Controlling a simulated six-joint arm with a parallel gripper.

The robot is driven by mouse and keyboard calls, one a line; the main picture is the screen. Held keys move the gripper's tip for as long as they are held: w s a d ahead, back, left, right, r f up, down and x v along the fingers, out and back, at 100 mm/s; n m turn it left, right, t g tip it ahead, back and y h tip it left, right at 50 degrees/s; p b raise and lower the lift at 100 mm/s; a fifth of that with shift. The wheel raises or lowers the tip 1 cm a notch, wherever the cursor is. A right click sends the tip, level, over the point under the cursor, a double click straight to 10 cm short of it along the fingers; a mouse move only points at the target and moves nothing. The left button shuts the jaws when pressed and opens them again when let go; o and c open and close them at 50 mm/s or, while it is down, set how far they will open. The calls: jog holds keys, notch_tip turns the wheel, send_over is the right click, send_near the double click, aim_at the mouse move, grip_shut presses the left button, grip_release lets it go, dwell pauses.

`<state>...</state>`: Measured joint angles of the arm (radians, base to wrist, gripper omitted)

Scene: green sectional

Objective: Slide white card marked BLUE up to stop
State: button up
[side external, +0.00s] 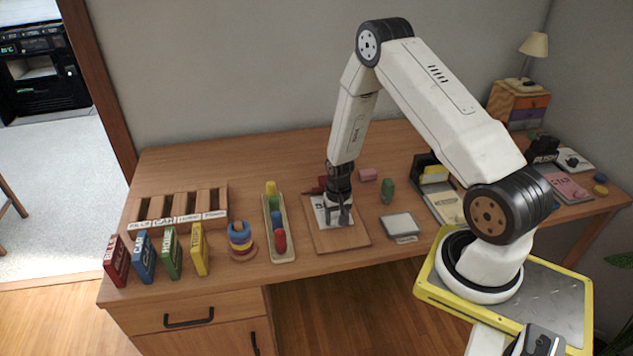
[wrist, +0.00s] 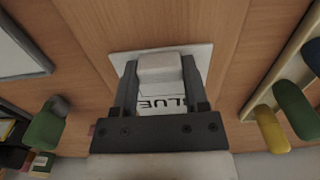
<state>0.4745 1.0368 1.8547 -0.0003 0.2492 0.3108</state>
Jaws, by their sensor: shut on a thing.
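The white card marked BLUE (wrist: 200,50) lies flat on a wooden board (side external: 350,236) in the middle of the desk. In the wrist view its lettering is upside down and partly covered by my gripper. A raised white block (wrist: 160,70) stands on the card between my fingers. My gripper (side external: 340,218) points down over the board, its two dark fingers shut on this block. The card (side external: 320,212) also shows in the side view, partly hidden by the fingers. I cannot clearly make out the stop; a dark red thing (side external: 317,186) sits behind the gripper at the board's far edge.
A tray of coloured pegs (side external: 266,226) stands left of the board, with a ring stacker (side external: 241,240) beyond it. A grey-topped pad (side external: 400,224), a green peg (side external: 388,190) and a pink block (side external: 368,174) are to the right. Labelled books (side external: 170,252) stand at the front left.

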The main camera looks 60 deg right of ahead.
jog(key=shift+w+d, duration=0.15)
jog(key=shift+w+d, duration=0.25)
jog(key=shift+w+d, duration=0.15)
jog(key=o, duration=1.3)
notch_tip(320, 180, up, 8)
dwell(0.4)
